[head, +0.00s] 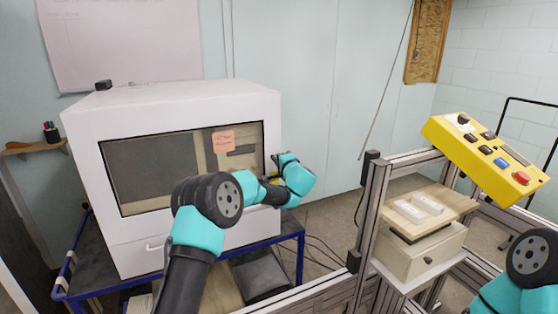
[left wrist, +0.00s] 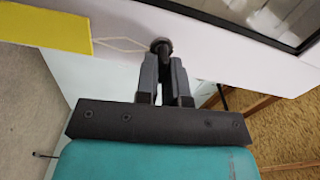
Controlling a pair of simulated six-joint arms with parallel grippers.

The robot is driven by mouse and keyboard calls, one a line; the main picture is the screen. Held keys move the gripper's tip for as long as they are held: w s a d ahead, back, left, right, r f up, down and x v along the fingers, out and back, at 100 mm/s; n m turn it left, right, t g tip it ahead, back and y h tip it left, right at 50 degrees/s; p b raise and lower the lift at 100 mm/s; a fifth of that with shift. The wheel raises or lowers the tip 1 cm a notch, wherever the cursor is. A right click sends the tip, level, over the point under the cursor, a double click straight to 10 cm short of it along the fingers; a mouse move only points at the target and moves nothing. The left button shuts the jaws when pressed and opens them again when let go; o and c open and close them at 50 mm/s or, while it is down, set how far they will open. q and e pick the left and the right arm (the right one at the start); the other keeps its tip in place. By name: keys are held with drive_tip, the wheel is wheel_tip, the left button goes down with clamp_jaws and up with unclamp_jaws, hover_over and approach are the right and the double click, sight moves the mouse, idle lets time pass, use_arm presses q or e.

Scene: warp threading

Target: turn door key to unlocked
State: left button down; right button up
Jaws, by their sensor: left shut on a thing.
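A white enclosed machine (head: 180,96) with a dark front window stands left of centre in the head view. In the left wrist view a dark round-headed key (left wrist: 162,46) sits at the white panel beside the window frame. My left gripper (left wrist: 163,62) is shut on this key, with a finger on each side of it. A yellow tag (left wrist: 45,27) hangs from the key by a thin pale cord. In the head view my left arm reaches the machine's front right edge, and its own wrist hides the key and the fingertips. My right gripper is out of view.
The machine stands on a blue-framed cart (head: 287,238). To the right, an aluminium frame (head: 375,215) holds a yellow control box (head: 485,158) and a wooden board (head: 440,202) with pale blocks. Floor shows between cart and frame, with dark cables on it.

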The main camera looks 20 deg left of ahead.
use_arm(q)
drive_tip(key=shift+m, duration=0.6)
drive_tip(key=c, duration=1.3)
unclamp_jaws()
drive_tip(key=v, duration=1.7)
drive_tip(key=shift+s+d, duration=0.15)
drive_tip(key=shift+d, duration=0.05)
drive_tip(key=shift+f, duration=0.1)
